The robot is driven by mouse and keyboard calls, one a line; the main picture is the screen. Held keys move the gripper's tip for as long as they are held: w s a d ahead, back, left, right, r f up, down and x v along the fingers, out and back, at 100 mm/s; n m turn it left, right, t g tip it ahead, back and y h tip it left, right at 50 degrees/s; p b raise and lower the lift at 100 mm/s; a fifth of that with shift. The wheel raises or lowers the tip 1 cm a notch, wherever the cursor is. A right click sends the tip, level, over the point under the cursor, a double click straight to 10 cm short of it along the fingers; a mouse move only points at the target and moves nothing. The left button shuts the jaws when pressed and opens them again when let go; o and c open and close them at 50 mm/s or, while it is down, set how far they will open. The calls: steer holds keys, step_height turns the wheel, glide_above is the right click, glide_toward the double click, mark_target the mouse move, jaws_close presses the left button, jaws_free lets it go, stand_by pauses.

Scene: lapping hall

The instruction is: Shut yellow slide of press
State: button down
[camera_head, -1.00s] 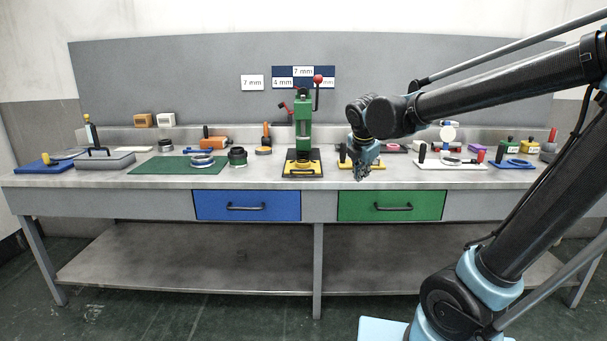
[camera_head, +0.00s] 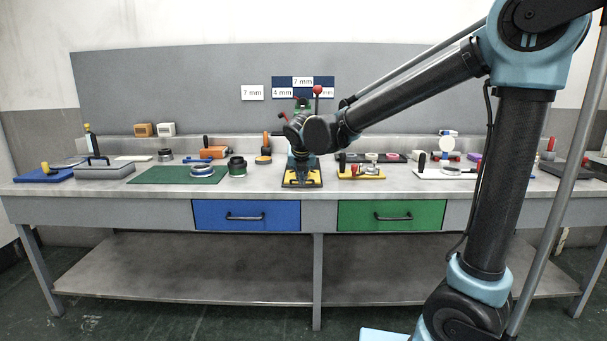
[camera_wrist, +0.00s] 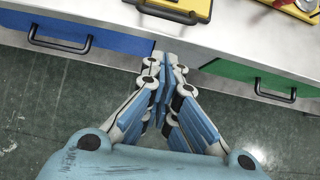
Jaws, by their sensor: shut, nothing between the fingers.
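In the wrist view, the yellow slide (camera_wrist: 190,4) and the dark base edge are at the top, cut off by the frame. My gripper (camera_wrist: 169,60) is shut and empty, its fingertips together just short of the base. In the head view, my gripper (camera_head: 301,178) is in front of the press.
A blue drawer (camera_head: 246,215) and a green drawer (camera_head: 390,214), both with black handles, are in the bench front. A yellow fixture (camera_head: 360,173) stands right of the press.

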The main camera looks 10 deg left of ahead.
steer(key=w+a+f, duration=0.1)
steer(key=w+f, duration=0.4)
steer(key=w, duration=0.2)
steer(key=shift+a, duration=0.4)
